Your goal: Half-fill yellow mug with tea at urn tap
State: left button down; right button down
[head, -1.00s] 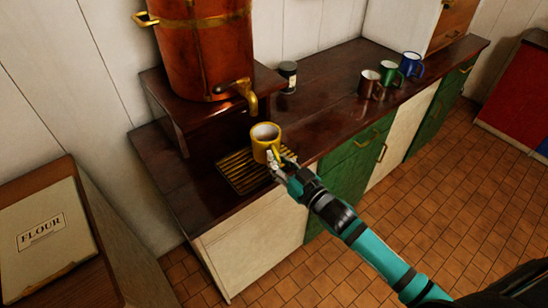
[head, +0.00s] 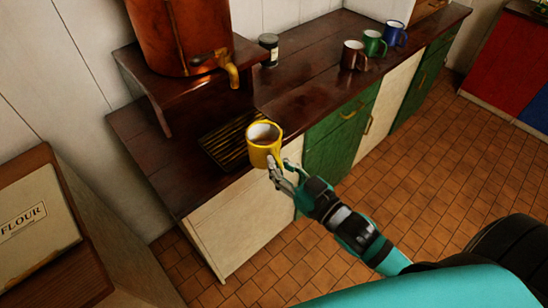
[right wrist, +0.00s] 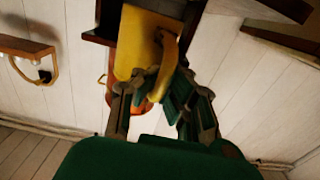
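The yellow mug (head: 259,153) is upright in the head view, with brown tea visible inside below its rim. My right gripper (head: 277,174) is shut on its handle and holds it near the counter's front edge. The right wrist view shows the mug (right wrist: 137,45) with the fingers (right wrist: 160,95) at its handle. The copper urn (head: 178,38) stands on a raised wooden shelf, its brass tap (head: 232,76) behind and above the mug. No stream shows from the tap. My left gripper is not in view.
A slatted drip tray (head: 222,143) lies behind the mug. Brown (head: 353,55), green (head: 374,43) and blue (head: 394,34) mugs stand farther right. The middle of the counter (head: 305,82) is clear.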

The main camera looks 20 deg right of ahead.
jog(key=shift+s+r, duration=0.2)
jog(key=shift+s, duration=0.7)
jog(key=shift+s, duration=0.1)
dwell(2.4)
jog(key=shift+s+d+r+m+t+h, duration=0.25)
jog(key=shift+s+m+h, duration=0.45)
jog(key=shift+h, duration=0.35)
jog(key=shift+s+d+r+m+t+h, duration=0.1)
jog(key=shift+s+d+r+m+h, duration=0.15)
jog(key=shift+s+m+h, duration=0.6)
jog(key=shift+s+d+r+m+t+h, duration=0.15)
jog(key=shift+s+d+m+h, duration=0.3)
jog(key=shift+h, duration=0.75)
